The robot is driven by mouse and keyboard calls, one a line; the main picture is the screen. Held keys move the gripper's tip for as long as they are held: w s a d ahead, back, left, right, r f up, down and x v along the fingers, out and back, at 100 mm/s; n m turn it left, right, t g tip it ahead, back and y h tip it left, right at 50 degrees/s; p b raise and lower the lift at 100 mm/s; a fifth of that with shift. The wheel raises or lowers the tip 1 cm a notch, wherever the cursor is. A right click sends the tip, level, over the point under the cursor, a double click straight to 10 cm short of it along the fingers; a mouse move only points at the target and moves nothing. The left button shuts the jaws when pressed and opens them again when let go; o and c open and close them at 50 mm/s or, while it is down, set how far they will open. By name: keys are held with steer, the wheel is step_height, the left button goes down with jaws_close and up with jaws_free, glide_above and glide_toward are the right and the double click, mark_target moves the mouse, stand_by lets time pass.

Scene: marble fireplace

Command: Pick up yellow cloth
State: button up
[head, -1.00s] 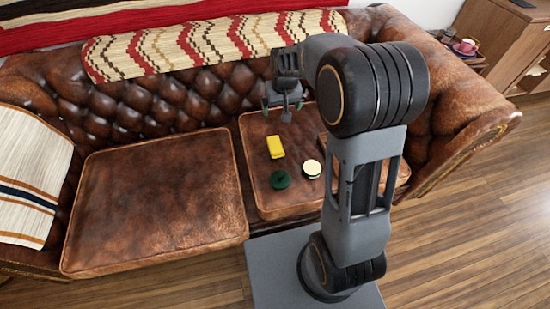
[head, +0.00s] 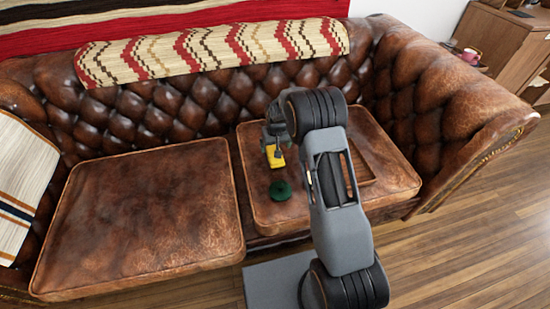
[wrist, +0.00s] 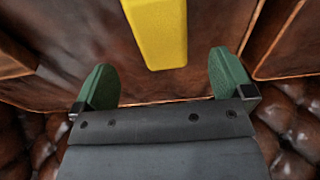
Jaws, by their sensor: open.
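The yellow cloth (head: 275,158) lies on the right seat cushion of the leather sofa, partly hidden by my gripper in the head view. It looks like a small folded block. In the wrist view the yellow cloth (wrist: 157,30) shows at the top middle, beyond the fingertips and between their lines. My gripper (wrist: 160,78) has its two green fingers spread apart with nothing between them. In the head view my gripper (head: 274,148) is just above and behind the cloth.
A dark green round object (head: 280,190) sits on the right cushion (head: 262,215) in front of the cloth. A brown tray-like object (head: 358,168) lies to the right, partly behind my arm. The left cushion (head: 145,220) is bare. The tufted backrest (head: 190,105) rises behind.

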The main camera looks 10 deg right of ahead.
steer(key=shift+w+a+f+b, duration=0.1)
steer(key=shift+f+b, duration=0.45)
steer(key=shift+f, duration=0.9)
steer(key=shift+w+f+b, duration=0.1)
steer(key=shift+f+b, duration=0.45)
steer(key=shift+f, duration=0.85)
steer(key=shift+r, duration=0.1)
steer(key=c, duration=1)
